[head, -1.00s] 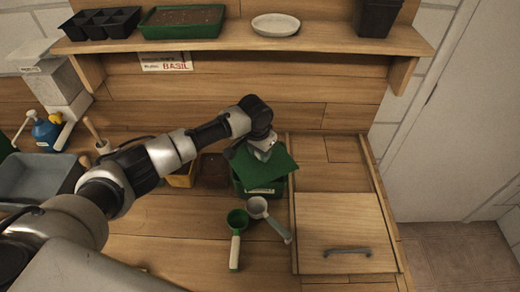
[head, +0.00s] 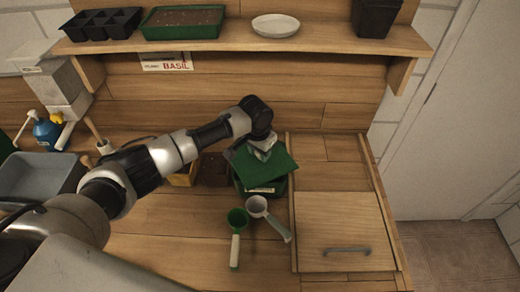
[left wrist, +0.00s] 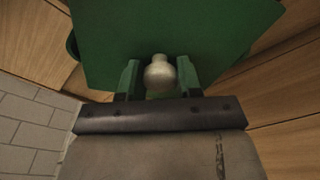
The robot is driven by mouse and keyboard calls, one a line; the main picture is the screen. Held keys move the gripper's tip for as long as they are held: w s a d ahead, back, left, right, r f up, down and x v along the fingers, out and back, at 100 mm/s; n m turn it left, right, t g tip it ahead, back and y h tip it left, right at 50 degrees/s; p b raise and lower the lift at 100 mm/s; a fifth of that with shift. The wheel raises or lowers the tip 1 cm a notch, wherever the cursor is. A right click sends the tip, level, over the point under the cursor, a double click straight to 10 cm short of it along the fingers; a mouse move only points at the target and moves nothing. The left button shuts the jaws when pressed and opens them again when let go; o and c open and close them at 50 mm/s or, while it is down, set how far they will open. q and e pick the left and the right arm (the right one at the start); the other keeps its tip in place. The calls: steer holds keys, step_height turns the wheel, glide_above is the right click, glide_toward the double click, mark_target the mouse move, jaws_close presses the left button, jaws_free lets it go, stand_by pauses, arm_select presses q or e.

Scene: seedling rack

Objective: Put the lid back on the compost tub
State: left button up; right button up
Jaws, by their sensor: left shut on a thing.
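The green lid (head: 262,171) is a flat square sheet with a pale round knob (left wrist: 159,73). My left gripper (head: 264,147) is shut on the knob; in the left wrist view the fingers (left wrist: 159,80) stand on both sides of it. The lid lies over the green compost tub (head: 262,190) and looks turned and tilted relative to the tub's rim. The tub's front wall with a pale label shows below the lid. The lid hides the tub's opening, and I cannot tell if lid and rim touch. My right gripper is not in view.
A green scoop (head: 236,222) and a grey-white scoop (head: 258,208) lie just in front of the tub. A wooden panel with a handle (head: 346,232) is at the right. A shelf (head: 330,38) runs above.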

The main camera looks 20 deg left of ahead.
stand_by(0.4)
arm_select(q)
steer(key=o, duration=1)
steer(key=shift+o, duration=0.5)
steer(key=o, duration=0.4)
steer(key=shift+r, duration=0.15)
steer(key=shift+r+p, duration=3.4)
steer(key=shift+p, duration=0.3)
steer(key=shift+c, duration=0.2)
